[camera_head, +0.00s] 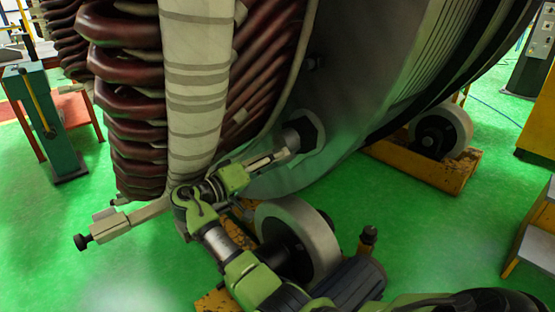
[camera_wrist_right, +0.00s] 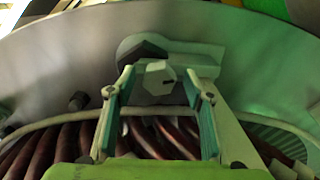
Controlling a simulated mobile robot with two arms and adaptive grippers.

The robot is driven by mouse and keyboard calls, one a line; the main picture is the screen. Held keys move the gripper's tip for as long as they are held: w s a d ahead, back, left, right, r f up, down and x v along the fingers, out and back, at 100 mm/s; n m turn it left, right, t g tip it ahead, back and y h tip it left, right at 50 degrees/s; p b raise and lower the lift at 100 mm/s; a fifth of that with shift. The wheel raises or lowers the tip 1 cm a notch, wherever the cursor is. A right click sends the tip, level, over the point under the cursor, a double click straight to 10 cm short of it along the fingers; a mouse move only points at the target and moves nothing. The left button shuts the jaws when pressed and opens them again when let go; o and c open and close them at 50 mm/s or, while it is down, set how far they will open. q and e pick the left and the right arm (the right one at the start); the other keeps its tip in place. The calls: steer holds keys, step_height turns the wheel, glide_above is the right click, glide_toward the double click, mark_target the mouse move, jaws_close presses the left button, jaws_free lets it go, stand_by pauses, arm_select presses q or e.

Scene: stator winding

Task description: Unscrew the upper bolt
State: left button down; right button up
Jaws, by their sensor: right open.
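A smaller dark bolt (camera_head: 313,62) sits higher on the ring. My left gripper is not in view.
Dark red winding coils (camera_head: 125,110) and a white wrapped band (camera_head: 196,80) are left of the bolt. A roller (camera_head: 302,232) stands below, and another roller (camera_head: 446,130) at right.

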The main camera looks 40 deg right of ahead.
steer(key=a, duration=1)
steer(key=shift+s+a, duration=0.3)
steer(key=shift+s, duration=0.1)
